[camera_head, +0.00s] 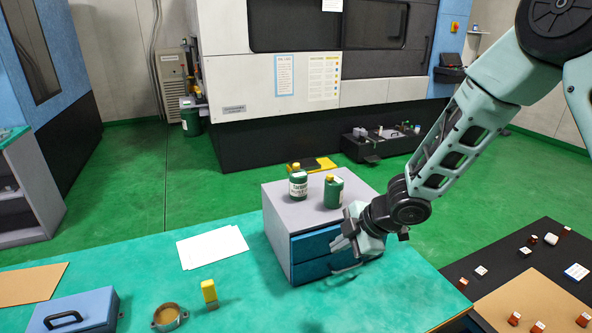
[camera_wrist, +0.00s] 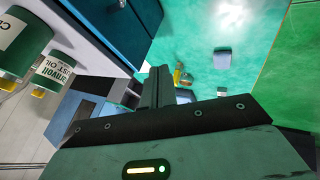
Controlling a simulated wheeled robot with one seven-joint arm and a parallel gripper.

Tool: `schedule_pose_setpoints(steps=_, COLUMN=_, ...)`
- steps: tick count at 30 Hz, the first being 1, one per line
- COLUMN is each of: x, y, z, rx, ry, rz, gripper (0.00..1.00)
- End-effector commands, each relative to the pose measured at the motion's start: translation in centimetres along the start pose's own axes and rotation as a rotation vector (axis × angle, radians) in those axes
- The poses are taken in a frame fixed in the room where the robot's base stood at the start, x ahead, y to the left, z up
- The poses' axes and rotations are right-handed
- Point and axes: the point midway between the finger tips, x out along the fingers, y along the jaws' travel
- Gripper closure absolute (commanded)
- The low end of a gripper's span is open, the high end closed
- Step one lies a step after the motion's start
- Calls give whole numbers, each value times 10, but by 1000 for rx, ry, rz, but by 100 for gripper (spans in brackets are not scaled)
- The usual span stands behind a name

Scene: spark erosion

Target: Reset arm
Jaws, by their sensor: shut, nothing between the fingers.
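My gripper (camera_head: 343,243) is at the end of my arm, which reaches in from the upper right in the head view. It is in front of the blue drawers of a small grey cabinet (camera_head: 276,233), and I cannot tell whether it touches them. In the wrist view the fingers of my gripper (camera_wrist: 160,75) are together with nothing between them. Two green bottles stand on top of the cabinet: one with a yellow cap and white label (camera_head: 298,185), one turned with its label mostly hidden (camera_head: 333,192).
The green table holds white paper (camera_head: 212,247), a yellow-topped item (camera_head: 209,291), a round brown-filled dish (camera_head: 168,316) and a blue case with a handle (camera_head: 75,312). A dark mat (camera_head: 500,265) with several small labelled pieces lies at right. A large machine (camera_head: 290,90) stands behind.

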Motion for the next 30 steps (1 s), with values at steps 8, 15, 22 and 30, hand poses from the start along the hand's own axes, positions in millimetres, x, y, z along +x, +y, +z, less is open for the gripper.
schedule_pose_setpoints(steps=8, x=-62, y=-34, z=-50, rx=346, ry=-259, rz=19, gripper=100)
schedule_pose_setpoints(steps=15, x=-136, y=-135, z=-94, rx=761, ry=-469, rz=-53, gripper=100)
schedule_pose_setpoints(steps=22, x=-179, y=-213, z=-119, rx=1004, ry=-570, rz=-154, gripper=100)
schedule_pose_setpoints(steps=30, x=-186, y=-226, z=-124, rx=1045, ry=-587, rz=-177, gripper=100)
